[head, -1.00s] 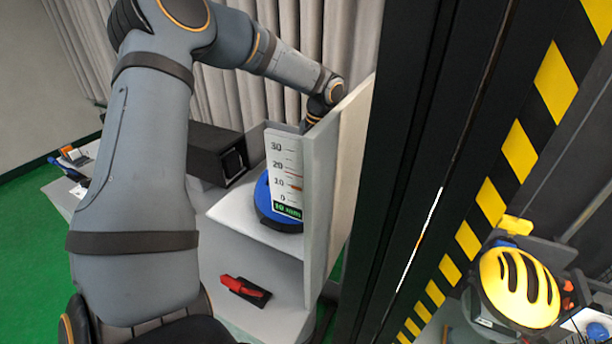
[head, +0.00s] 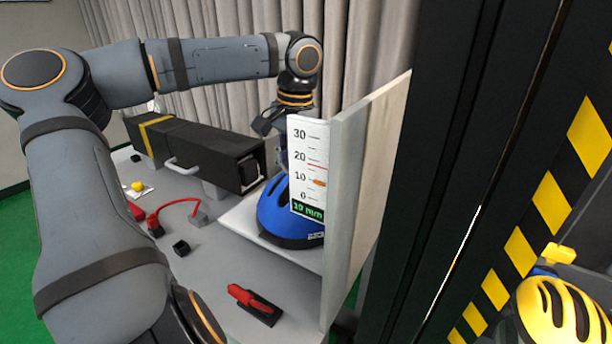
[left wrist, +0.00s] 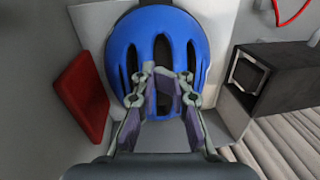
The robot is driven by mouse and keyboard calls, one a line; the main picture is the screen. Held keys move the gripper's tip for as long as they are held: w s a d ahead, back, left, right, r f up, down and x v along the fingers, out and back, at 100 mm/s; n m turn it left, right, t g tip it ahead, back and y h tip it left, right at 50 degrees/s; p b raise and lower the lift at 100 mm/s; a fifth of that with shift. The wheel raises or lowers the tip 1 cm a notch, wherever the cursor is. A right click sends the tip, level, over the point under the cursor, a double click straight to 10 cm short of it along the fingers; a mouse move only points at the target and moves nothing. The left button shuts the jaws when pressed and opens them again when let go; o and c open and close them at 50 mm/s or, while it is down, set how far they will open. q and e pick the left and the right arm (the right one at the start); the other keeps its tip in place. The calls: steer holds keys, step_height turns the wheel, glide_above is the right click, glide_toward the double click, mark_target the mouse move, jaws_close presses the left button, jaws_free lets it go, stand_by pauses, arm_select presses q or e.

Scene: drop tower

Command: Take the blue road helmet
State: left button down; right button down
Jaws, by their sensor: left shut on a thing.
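The blue road helmet (head: 278,212) rests on a white plate (head: 246,222), partly behind a scale card (head: 308,165) and a pale upright panel (head: 352,200). In the left wrist view the helmet (left wrist: 157,30) fills the middle, its dark vents facing me. My left gripper (left wrist: 166,82) is over the helmet's near side, its two fingers closed on the shell around its vents. In the head view the left gripper (head: 278,140) comes down from above behind the card, and its fingertips are hidden. My right gripper is in neither view.
A long black box (head: 200,150) with a handle stands left of the plate. A red clamp (head: 252,300) lies in front. A red block (left wrist: 82,98) is beside the helmet. A black, yellow-striped post (head: 545,200) and a yellow helmet (head: 565,310) are at right.

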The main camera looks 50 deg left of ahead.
arm_select(q)
steer(key=shift+s+a+r+b, duration=0.15)
steer(key=shift+s+r+b, duration=0.25)
steer(key=shift+s, duration=0.55)
steer(key=shift+r, duration=0.1)
steer(key=shift+c, duration=2.1)
jaws_free()
